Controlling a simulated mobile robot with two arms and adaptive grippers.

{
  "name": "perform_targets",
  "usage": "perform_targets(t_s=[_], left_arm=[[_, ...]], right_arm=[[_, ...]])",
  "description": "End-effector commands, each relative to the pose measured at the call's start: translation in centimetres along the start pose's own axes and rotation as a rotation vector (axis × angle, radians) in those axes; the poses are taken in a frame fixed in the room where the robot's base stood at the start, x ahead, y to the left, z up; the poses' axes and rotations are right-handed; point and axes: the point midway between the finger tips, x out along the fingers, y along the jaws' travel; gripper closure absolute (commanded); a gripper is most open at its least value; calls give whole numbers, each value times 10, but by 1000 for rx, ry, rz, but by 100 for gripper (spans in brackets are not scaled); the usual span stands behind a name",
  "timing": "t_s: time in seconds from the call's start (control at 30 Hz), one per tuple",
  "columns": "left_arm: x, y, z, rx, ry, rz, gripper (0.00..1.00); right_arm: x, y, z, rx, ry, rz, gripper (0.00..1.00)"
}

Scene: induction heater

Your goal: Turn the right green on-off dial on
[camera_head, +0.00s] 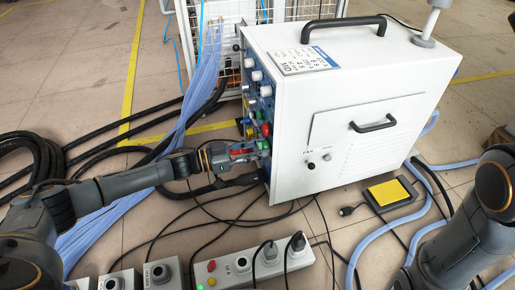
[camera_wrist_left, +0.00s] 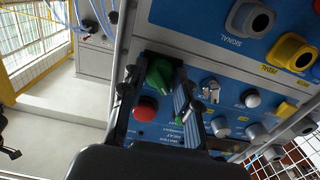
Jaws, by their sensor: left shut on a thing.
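The white induction heater (camera_head: 350,110) stands on the floor with its blue control panel facing left in the head view. My left gripper (camera_head: 258,147) reaches the lower part of that panel from the left. In the left wrist view, the green dial (camera_wrist_left: 160,75) sits between the fingertips of my left gripper (camera_wrist_left: 160,72), which is shut on it. The dial's handle looks tilted, and the fingers partly hide its base and markings. A red button (camera_wrist_left: 145,108) lies just below the dial. My right gripper is out of view; only part of the right arm shows.
More knobs, keys and a yellow connector (camera_wrist_left: 292,52) crowd the panel beside the fingers. A grey power strip (camera_head: 240,268) lies in front. Black cables and light-blue hoses (camera_head: 202,85) run over the floor.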

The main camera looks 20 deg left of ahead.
Motion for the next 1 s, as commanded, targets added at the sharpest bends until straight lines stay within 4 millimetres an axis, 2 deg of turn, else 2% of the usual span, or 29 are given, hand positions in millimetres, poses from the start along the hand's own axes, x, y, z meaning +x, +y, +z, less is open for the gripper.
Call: perform_targets(t_s=[0.37,1.0], left_arm=[[0,0,-2,110,0,0,100],[0,0,0,686,-1,1,100]], right_arm=[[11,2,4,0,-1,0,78],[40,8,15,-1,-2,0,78]])
